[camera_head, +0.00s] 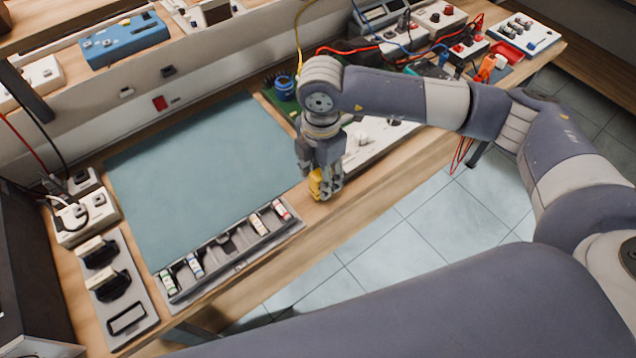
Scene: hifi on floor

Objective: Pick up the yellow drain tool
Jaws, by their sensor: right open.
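A small yellow object, which looks like the yellow drain tool (315,184), is near the front edge of the workbench (357,204). My right gripper (325,188) reaches down over it from above. Its fingers are open and stand around or just beside the yellow tool; whether they touch it I cannot tell. The gripper hides part of the tool. My left gripper is not in view.
A grey-green mat (200,180) covers the bench left of the gripper. A dark tray (235,245) with several small bottles lies along its front. A white panel device (385,145) stands close behind my right gripper. Tiled floor (400,245) lies in front.

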